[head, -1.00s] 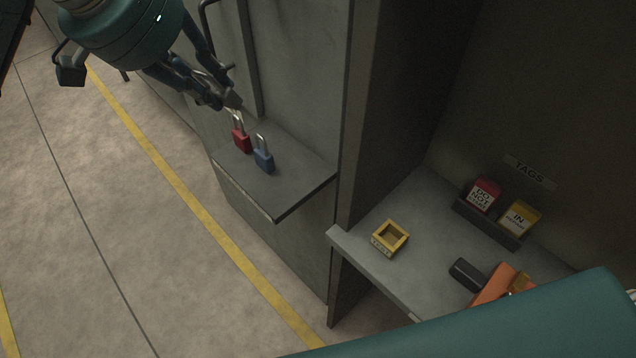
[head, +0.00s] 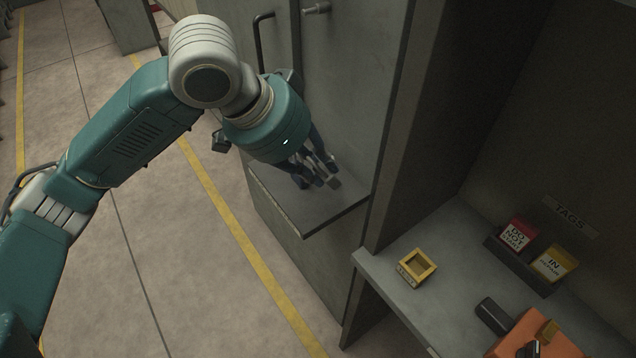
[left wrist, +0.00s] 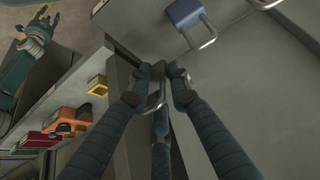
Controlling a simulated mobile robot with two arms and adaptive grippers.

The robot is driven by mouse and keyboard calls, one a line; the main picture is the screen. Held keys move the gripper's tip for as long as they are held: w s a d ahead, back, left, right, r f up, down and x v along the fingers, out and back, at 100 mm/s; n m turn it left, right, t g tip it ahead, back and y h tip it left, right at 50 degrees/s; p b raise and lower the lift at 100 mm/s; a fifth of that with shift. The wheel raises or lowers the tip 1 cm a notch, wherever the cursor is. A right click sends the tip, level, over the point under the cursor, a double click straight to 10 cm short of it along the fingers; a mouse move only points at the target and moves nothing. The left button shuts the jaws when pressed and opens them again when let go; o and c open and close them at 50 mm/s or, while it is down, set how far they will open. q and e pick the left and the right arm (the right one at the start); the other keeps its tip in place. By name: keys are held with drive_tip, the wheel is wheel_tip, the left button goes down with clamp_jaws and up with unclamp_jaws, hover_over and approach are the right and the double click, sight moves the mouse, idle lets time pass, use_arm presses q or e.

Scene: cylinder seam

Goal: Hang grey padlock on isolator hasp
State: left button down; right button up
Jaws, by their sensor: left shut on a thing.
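My left gripper (head: 327,181) is low over the small grey shelf (head: 315,222) on the cabinet. In the left wrist view the left gripper (left wrist: 165,85) is shut on a small dark grey piece (left wrist: 154,88), which looks like the grey padlock; the fingers hide part of it. A blue padlock (left wrist: 184,14) lies close by at the top of that view, its shackle toward the picture's middle. Part of another shackle (left wrist: 265,3) shows at the top edge. The gripper hides the padlocks in the head view. I cannot make out the hasp. A teal arm, likely my right one (left wrist: 38,45), shows small at upper left.
The cabinet front carries a dark bar handle (head: 258,45) and a short grey peg (head: 317,9). To the right, a grey bench (head: 388,277) holds a yellow box (head: 417,268), a tag holder (head: 520,262), a black item (head: 494,316) and an orange case (head: 535,335).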

use_arm(q)
drive_tip(key=shift+f, duration=2.7)
drive_tip(key=shift+f, duration=0.1)
drive_tip(key=c, duration=1.6)
unclamp_jaws()
drive_tip(key=shift+a+r, duration=0.1)
drive_tip(key=shift+r, duration=0.25)
drive_tip(key=v, duration=1.1)
drive_tip(key=shift+s+a+r, duration=0.15)
drive_tip(key=shift+r, duration=0.05)
